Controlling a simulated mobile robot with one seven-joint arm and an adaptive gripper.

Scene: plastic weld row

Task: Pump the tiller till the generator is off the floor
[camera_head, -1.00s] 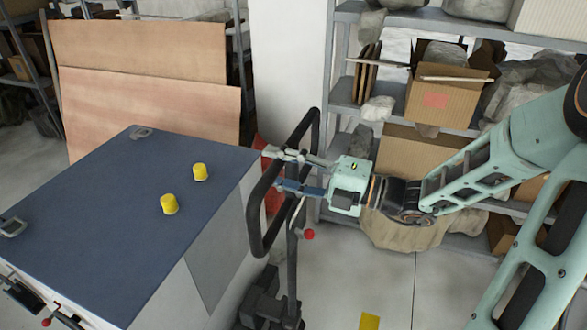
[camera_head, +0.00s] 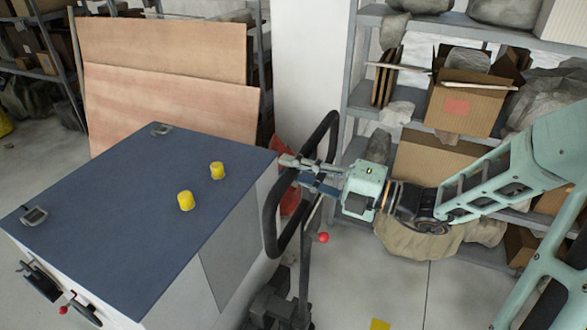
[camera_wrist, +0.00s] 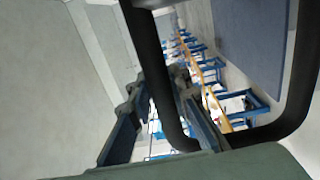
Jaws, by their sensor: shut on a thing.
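The generator (camera_head: 125,215) is a big box with a dark blue top and pale sides, at the left of the head view. Its underside is out of view, so I cannot tell whether it touches the floor. The tiller (camera_head: 271,222) is a black loop handle on a dark post, standing upright beside the generator's right side. My gripper (camera_head: 303,172) reaches in from the right and is shut on the loop. In the wrist view the black loop (camera_wrist: 160,85) crosses close in front of the camera, by the fingers.
Two yellow caps (camera_head: 186,201) sit on the generator's top. A red knob (camera_head: 323,238) is on the tiller post. Shelves with boxes (camera_head: 458,105) stand behind my arm. Brown boards (camera_head: 165,105) lean behind the generator. Bare floor (camera_head: 385,290) shows right of the tiller.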

